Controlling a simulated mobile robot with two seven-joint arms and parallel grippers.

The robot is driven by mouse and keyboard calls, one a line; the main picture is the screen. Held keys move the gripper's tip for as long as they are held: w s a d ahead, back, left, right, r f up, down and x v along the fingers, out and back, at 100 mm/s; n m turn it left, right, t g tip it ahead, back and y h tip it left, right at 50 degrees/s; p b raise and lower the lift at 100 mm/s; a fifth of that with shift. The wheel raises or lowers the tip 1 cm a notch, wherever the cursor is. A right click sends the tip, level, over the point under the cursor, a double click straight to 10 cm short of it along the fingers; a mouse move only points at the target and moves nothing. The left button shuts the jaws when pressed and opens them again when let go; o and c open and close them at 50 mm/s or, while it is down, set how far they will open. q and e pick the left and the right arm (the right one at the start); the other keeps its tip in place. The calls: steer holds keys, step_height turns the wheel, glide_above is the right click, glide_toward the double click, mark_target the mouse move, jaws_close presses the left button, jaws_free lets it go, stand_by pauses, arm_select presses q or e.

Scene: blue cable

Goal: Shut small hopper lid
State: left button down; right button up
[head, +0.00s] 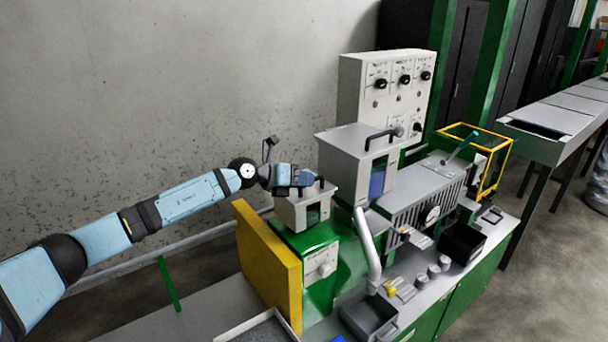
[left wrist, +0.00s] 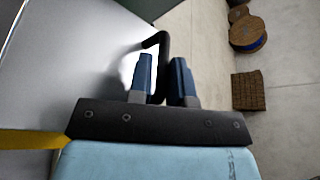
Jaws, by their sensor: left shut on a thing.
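The small hopper (head: 303,215) is a light grey box with a dark window, on top of a green machine housing. Its lid lies at the top, largely hidden under my gripper and looking about level; I cannot tell whether it is fully seated. My left gripper (head: 306,180) is at the lid's front edge, shut on the black lid handle (head: 321,183). In the left wrist view the two blue fingers (left wrist: 163,82) are on either side of the black handle (left wrist: 157,43), beside the grey lid surface (left wrist: 75,55). My right gripper is not in view.
A larger grey hopper (head: 345,170) with a black handle stands just right. A yellow panel (head: 266,265) stands upright at front left. The wall behind is bare.

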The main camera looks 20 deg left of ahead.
arm_select(q)
steer(key=shift+s+d+f, duration=0.15)
steer(key=shift+d+f, duration=0.1)
steer(key=shift+f, duration=0.25)
steer(key=c, duration=1.2)
jaws_free()
steer(key=shift+s+d, duration=0.1)
steer(key=shift+o, duration=0.2)
steer(key=shift+r, duration=0.2)
steer(key=shift+a, duration=0.2)
